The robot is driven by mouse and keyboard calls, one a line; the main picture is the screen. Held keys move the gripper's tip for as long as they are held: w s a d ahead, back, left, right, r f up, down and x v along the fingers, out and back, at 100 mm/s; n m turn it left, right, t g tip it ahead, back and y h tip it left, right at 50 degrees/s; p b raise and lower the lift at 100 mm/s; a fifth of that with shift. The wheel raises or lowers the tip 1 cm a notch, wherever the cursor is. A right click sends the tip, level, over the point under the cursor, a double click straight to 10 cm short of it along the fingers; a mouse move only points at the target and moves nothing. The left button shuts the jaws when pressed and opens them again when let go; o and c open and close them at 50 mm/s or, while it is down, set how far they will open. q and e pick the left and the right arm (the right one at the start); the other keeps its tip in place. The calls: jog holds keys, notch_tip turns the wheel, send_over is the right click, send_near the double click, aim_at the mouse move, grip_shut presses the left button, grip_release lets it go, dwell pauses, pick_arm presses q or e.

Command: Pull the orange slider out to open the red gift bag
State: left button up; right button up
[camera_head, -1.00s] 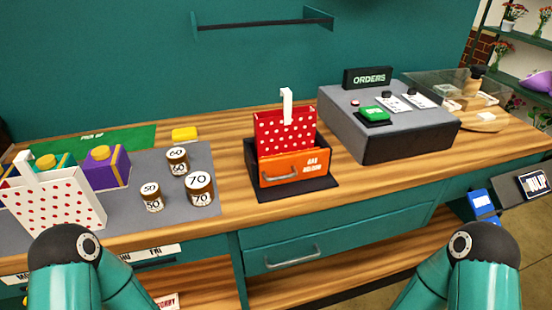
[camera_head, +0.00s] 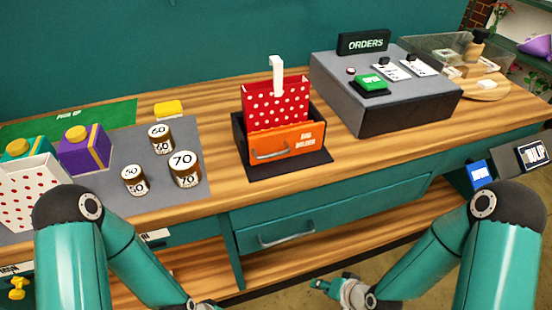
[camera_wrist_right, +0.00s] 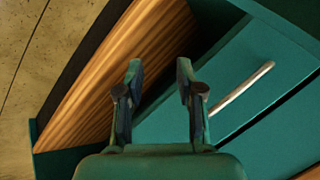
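The red gift bag (camera_head: 277,103) with white dots and a white handle stands upright in a black holder (camera_head: 317,160). The orange slider (camera_head: 300,138) forms the holder's front, with a metal bar handle (camera_head: 270,154). It sits close against the bag, whose lower part it hides. My right gripper (camera_head: 322,284) is low in front of the counter, below and apart from the slider. In the right wrist view its two fingers (camera_wrist_right: 160,72) are apart with nothing between them. My left gripper (camera_head: 206,304) barely shows at the bottom edge; its fingers are cut off.
A teal drawer (camera_head: 320,210) with a metal handle (camera_head: 287,236) lies under the counter; the handle also shows in the right wrist view (camera_wrist_right: 243,89). Several weights (camera_head: 185,170) stand left of the holder, the grey orders console (camera_head: 400,112) right. Bare wood lies around the holder.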

jog(key=w+r+m+t+y, duration=0.25)
jog(key=w+r+t, duration=0.4)
jog(key=r, duration=0.45)
jog(key=m+t+y, duration=0.2)
jog(key=t+y, duration=0.1)
jog(key=y, duration=0.3)
send_near(287, 143)
jog(key=s+d+f, duration=0.1)
jog(key=s+f, duration=0.1)
jog(key=s, duration=0.7)
jog(key=p+x, duration=0.3)
jog(key=x, duration=1.3)
jog(key=shift+d+r, duration=0.1)
jog(key=shift+r, duration=0.05)
jog(key=shift+m, duration=0.25)
grip_shut()
